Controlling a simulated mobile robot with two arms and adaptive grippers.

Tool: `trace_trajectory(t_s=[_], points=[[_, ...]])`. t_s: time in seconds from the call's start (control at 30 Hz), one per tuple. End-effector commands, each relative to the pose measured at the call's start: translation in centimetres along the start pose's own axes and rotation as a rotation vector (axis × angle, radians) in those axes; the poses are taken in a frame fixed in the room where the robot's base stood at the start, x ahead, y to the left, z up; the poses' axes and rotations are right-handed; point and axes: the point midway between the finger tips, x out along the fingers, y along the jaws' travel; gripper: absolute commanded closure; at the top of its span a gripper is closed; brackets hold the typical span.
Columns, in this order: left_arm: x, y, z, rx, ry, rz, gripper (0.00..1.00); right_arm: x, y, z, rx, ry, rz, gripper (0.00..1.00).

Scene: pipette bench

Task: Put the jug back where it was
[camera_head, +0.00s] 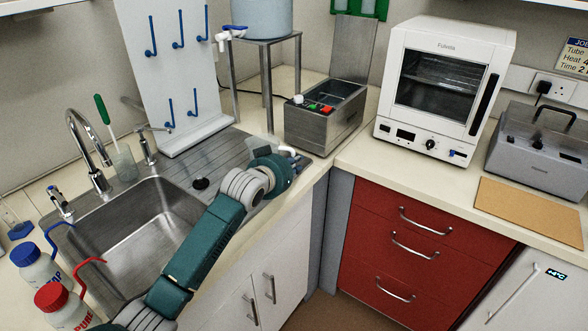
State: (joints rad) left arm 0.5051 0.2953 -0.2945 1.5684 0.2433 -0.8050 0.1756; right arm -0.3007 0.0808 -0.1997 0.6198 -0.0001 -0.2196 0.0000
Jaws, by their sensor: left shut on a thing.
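My left arm reaches in from the bottom left over the sink's front edge. My left gripper (289,153) is at the right end of the drainer, near the counter corner. It is shut on a pale thing, mostly hidden by the wrist, so I cannot tell whether it is the jug. No jug can be clearly made out elsewhere. My right gripper is not in view. A ribbed steel drainer (225,152) lies right of the sink (120,240).
A water tank (262,18) with a tap stands on a metal stand (268,75). A steel bath (322,118) and a white oven (442,90) stand behind. A pegboard (170,80) rises behind the drainer. Two wash bottles (62,305) stand front left. The counter before the oven (400,172) is clear.

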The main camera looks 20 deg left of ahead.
Motion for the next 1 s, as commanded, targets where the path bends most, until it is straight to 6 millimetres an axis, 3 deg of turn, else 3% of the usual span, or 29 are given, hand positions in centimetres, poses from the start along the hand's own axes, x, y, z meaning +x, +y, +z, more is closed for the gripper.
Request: trace_trajectory(t_s=[0.13,0.53,0.57,0.63,1.0], points=[[0.7,0.0,1.7,0.001,0.000,0.000,1.00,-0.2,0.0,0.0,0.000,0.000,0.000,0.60],[0.9,0.0,2.2,0.001,0.002,0.000,1.00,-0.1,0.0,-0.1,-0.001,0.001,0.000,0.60],[0.9,0.0,2.2,0.000,0.001,0.000,0.79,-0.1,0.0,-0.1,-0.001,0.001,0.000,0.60],[0.9,0.0,2.2,0.000,0.001,0.000,0.66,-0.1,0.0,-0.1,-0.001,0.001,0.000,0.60],[0.6,0.0,2.0,0.001,0.001,0.000,0.66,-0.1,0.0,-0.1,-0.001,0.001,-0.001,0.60]])
